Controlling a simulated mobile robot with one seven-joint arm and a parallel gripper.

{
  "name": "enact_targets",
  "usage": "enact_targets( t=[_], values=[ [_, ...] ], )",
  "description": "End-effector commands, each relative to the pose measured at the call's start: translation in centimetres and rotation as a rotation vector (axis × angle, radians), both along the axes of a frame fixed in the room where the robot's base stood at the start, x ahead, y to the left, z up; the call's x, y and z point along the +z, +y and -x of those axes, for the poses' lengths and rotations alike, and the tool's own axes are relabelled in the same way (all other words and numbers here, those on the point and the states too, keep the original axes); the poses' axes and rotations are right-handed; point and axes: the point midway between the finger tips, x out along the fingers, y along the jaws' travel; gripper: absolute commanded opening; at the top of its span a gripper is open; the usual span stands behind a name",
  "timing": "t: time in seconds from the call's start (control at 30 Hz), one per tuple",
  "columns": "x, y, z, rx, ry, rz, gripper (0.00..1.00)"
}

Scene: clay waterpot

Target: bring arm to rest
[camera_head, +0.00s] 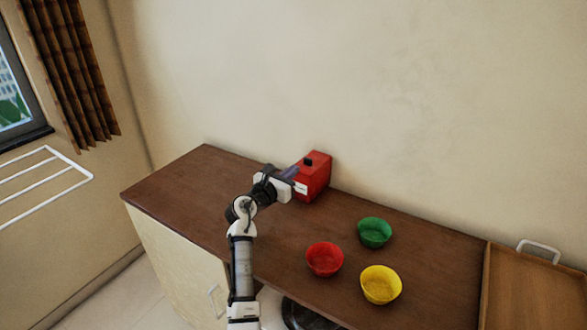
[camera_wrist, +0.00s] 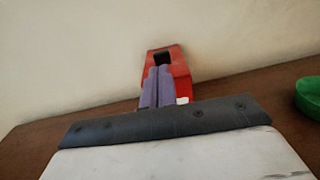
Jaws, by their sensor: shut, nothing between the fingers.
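My arm reaches over the brown counter (camera_head: 215,190) from the front. My gripper (camera_head: 296,169) is at its far end, in front of the red box (camera_head: 318,175). In the wrist view, the purple-grey fingers of my gripper (camera_wrist: 157,85) are together with nothing between them. They point at the red box (camera_wrist: 180,72), which has a dark square opening or knob on top. The fingertips overlap the box in both views, and I cannot tell whether they touch it.
A red bowl (camera_head: 324,259), a yellow bowl (camera_head: 381,285) and a green bowl (camera_head: 374,232) stand on the counter to the right. A wooden tray (camera_head: 487,290) with a white handle is at the far right. A wall stands behind. The counter's left end is clear.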

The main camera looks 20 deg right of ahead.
Motion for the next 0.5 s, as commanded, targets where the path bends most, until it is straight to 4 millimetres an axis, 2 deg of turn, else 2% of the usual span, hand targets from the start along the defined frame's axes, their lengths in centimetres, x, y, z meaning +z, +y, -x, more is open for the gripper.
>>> enact_targets(
  t=[0.03, 0.2, 0.4, 0.5],
  values=[
    [-0.5, 1.4, 0.8, 0.005, -0.002, 0.003, 0.0],
    [-0.5, 4.7, 3.0, 0.005, -0.002, 0.002, 0.0],
    [-0.3, 7.3, 4.7, 0.004, -0.002, 0.002, 0.0],
    [-0.2, 7.9, 5.1, 0.003, -0.002, 0.001, 0.0]
  ],
)
